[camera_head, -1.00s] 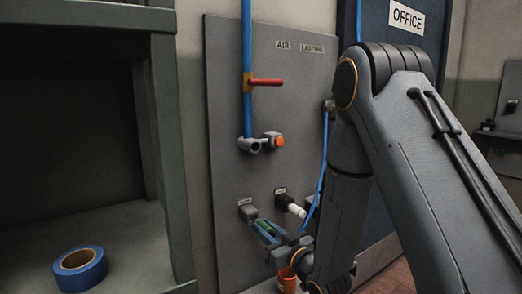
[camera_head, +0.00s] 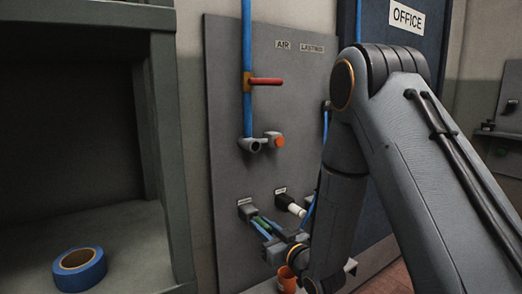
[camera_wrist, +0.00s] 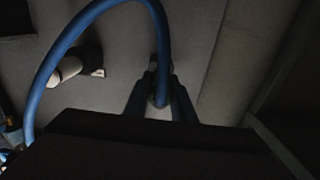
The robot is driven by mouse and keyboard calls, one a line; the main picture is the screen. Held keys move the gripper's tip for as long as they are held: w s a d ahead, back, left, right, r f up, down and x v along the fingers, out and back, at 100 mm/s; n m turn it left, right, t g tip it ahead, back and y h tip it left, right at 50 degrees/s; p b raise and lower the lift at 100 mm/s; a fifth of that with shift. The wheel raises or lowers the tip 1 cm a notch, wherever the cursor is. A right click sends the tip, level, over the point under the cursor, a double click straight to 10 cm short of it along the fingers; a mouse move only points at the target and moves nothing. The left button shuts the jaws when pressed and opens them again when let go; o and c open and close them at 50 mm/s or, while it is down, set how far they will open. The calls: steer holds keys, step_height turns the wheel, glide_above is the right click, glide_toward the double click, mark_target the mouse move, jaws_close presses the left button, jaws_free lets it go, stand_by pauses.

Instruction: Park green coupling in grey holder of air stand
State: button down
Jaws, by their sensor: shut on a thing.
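The grey holder (camera_head: 246,209) sits low on the grey air stand (camera_head: 228,110). My gripper (camera_head: 262,227), with blue fingers, is shut on the green coupling (camera_head: 262,222), whose green body shows between the fingers. The coupling's front end is at or very near the holder's mouth; I cannot tell whether it is inside. In the wrist view my gripper (camera_wrist: 159,95) points at the panel, and the blue hose (camera_wrist: 95,12) loops up from the coupling and over to the left. The hose hides most of the coupling and the holder there.
A black holder with a white coupling (camera_head: 297,210) is just right of the grey one. Above are a blue pipe (camera_head: 247,45), a red lever (camera_head: 266,82) and an orange-tipped fitting (camera_head: 278,141). An orange cup (camera_head: 287,279) stands below. Blue tape (camera_head: 79,268) lies on the left shelf.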

steer(key=shift+w+a, duration=0.3)
steer(key=shift+w, duration=0.2)
steer(key=c, duration=1.4)
jaws_free()
